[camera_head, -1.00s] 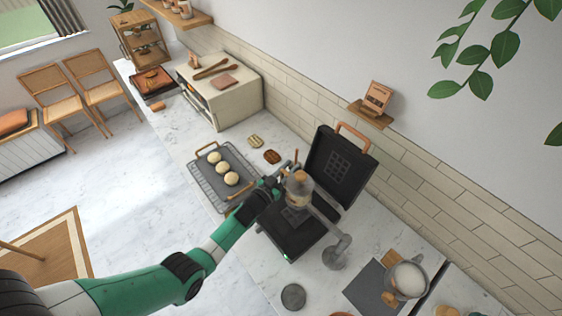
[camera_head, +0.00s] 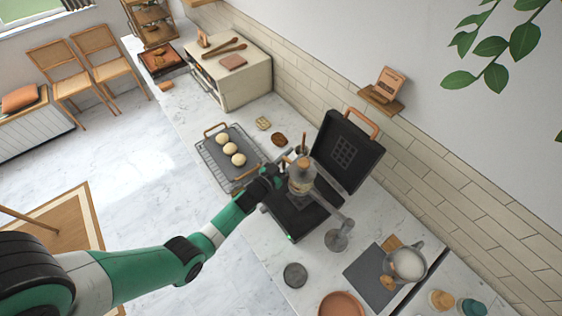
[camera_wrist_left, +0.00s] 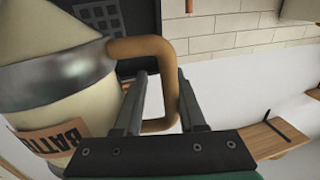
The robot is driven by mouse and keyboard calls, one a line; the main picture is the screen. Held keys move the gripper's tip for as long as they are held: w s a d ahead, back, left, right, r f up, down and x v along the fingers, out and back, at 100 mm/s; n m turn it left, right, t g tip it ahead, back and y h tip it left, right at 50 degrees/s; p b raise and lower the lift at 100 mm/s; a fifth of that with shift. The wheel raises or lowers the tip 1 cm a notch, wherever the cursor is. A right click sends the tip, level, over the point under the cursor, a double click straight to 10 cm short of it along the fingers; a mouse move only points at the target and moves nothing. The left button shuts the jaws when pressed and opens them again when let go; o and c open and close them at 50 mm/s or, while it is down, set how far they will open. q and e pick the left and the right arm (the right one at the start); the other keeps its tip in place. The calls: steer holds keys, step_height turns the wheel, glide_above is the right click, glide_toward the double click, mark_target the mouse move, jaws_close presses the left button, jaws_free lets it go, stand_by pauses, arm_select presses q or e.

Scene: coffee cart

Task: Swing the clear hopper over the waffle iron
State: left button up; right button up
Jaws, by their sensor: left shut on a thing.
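The clear hopper (camera_head: 302,180) hangs on a grey swing arm above the open waffle iron (camera_head: 318,221), over its lower plate. In the left wrist view the hopper (camera_wrist_left: 65,95) shows a metal band, pale batter and a label reading "BATT". My left gripper (camera_head: 276,176) is shut on the hopper's tan handle. In the left wrist view the fingers (camera_wrist_left: 165,105) stand on either side of this handle (camera_wrist_left: 171,70). The waffle iron's lid (camera_head: 347,150) stands raised at the back. My right gripper is not in view.
A wire rack with a dark tray and dough balls (camera_head: 229,147) lies to the left. A grey mat (camera_head: 368,282) with a jug (camera_head: 405,262) is at the right. A dark disc (camera_head: 295,275) and terracotta dish (camera_head: 341,305) lie in front.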

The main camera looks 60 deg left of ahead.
arm_select(q)
steer(key=p+v, duration=0.2)
steer(key=v, duration=0.6)
steer(key=shift+s+d, duration=0.25)
steer(key=shift+d, duration=0.2)
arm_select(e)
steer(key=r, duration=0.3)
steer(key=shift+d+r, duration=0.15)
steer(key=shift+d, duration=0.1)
arm_select(q)
steer(key=shift+s+r, duration=0.1)
steer(key=shift+r, duration=0.1)
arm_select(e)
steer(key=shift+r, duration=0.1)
